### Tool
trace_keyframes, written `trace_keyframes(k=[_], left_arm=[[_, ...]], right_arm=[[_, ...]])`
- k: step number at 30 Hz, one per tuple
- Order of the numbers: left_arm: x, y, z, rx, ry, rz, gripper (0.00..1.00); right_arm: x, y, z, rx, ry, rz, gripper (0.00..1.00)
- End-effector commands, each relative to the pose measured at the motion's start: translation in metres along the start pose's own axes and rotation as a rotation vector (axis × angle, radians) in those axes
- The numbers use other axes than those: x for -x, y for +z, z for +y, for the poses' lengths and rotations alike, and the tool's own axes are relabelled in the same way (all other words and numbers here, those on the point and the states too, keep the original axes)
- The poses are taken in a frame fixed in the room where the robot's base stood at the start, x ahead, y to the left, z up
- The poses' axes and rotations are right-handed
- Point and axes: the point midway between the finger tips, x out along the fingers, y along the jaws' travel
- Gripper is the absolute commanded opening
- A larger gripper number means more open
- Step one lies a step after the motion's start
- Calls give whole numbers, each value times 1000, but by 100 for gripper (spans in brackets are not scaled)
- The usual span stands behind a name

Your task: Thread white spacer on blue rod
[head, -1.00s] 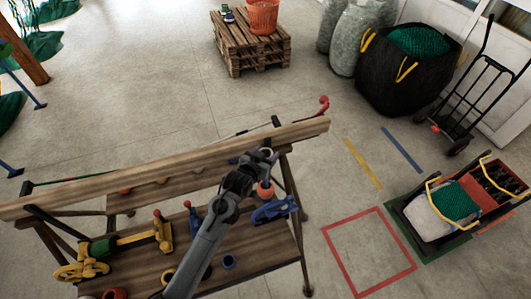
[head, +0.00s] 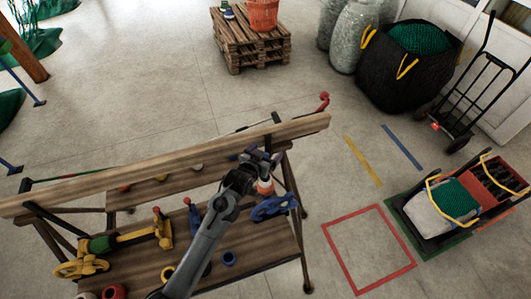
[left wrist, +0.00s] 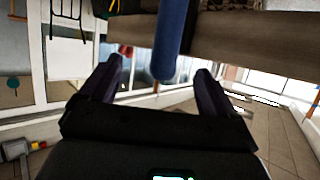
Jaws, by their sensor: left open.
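My left gripper (head: 266,158) is open near the right end of the long wooden beam (head: 150,172). In the left wrist view, the blue rod (left wrist: 171,40) comes in from the top, and its rounded free end lies between the spread fingers (left wrist: 158,84), apart from both. No spacer shows between the fingers there. In the head view, a small pale piece (head: 264,178) with orange-red at its lower part shows just below the gripper; I cannot tell whether it is the white spacer or whether it is on a rod. My right gripper is out of view.
The wooden bench (head: 137,268) carries a yellow-and-green tool (head: 105,244), a blue clamp (head: 274,207), a blue ring (head: 229,258) and red rings (head: 113,291). Several coloured round pieces show below the beam. Open floor with a red square outline lies to the right.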

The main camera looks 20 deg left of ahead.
Motion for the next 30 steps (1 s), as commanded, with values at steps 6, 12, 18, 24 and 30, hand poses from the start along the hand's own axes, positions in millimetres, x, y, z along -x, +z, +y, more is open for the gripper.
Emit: trace_keyframes(k=[6,12,18,24,30], left_arm=[[3,0,0,0,0,0,90],[20,2,0,0,0,0,90],[50,2,0,-1,0,0,90],[81,2,0,-1,0,0,90],[101,1,0,-1,0,0,90]], right_arm=[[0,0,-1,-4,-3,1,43],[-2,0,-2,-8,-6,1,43],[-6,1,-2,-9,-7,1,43],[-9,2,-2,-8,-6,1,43],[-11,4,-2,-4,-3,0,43]])
